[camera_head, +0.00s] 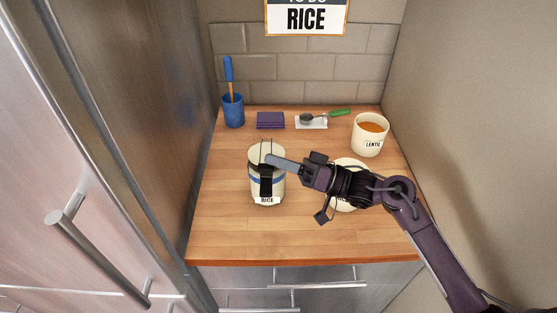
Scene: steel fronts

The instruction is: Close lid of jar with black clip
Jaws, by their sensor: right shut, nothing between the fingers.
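A cream jar (278,187) with a blue band and a RICE label stands upright on the wooden counter. Its black clip (266,184) is on the front side, and a thin wire loop rises at its top. My right gripper (271,160) comes in from the right. It is shut and empty, its fingertips over the upper front of the jar, at or close to the top of the clip. I cannot tell whether they touch. The fingers hide part of the rim, so how the lid sits is unclear. My left gripper is not in view.
A second pale jar (346,202) is mostly hidden behind my right arm. A LENTIL jar (369,145) stands at the back right. A blue cup (233,112), a purple cloth (270,121) and a scoop on a white tray (311,125) are at the back. The front left counter is clear.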

